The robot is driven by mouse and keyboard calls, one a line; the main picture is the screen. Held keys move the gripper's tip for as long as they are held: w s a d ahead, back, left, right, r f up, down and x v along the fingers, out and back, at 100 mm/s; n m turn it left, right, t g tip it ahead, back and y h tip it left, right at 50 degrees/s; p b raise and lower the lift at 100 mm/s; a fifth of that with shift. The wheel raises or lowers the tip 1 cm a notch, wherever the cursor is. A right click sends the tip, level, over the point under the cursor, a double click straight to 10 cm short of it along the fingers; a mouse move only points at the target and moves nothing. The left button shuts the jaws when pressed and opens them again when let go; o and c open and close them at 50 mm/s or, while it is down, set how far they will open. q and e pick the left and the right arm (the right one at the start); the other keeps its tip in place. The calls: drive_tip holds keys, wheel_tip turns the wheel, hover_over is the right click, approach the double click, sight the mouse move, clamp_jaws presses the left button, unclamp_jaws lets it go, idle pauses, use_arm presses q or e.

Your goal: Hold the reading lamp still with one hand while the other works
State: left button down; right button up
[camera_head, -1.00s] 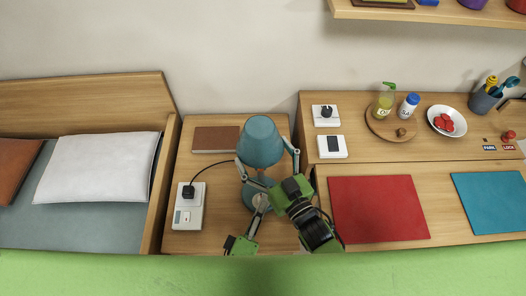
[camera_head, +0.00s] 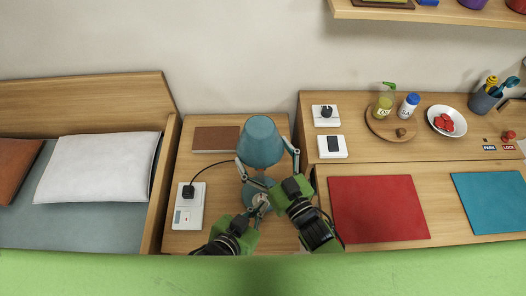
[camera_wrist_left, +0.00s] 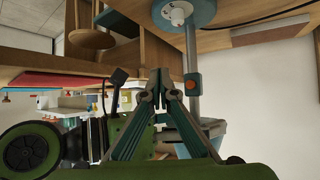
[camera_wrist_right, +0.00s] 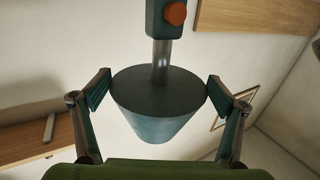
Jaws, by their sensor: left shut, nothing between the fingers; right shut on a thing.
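The reading lamp has a teal cone shade (camera_head: 261,142) and stands on the bedside cabinet. In the left wrist view its grey stem (camera_wrist_left: 192,50) carries a teal block with an orange button (camera_wrist_left: 192,84). My right gripper (camera_wrist_right: 160,88) is shut on the shade, one finger on each side. My left gripper (camera_head: 260,207) is shut and empty, low in front of the lamp. In the left wrist view its fingertips (camera_wrist_left: 158,75) meet beside the stem. The lamp's foot is partly hidden by my grippers in the head view.
A white socket strip (camera_head: 182,222) with a black plug and cable lies left of the lamp. A brown book (camera_head: 215,139) lies behind it. A bed with a white pillow (camera_head: 98,167) is at left. A counter with a red mat (camera_head: 378,208) is at right.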

use_arm(q)
drive_tip(key=w, duration=0.8)
drive_tip(key=shift+w, duration=0.35)
drive_tip(key=shift+w, duration=0.15)
idle(1.0)
drive_tip(key=shift+w, duration=0.4)
idle(0.3)
drive_tip(key=shift+s, duration=0.6)
drive_tip(key=s, duration=0.6)
idle(0.3)
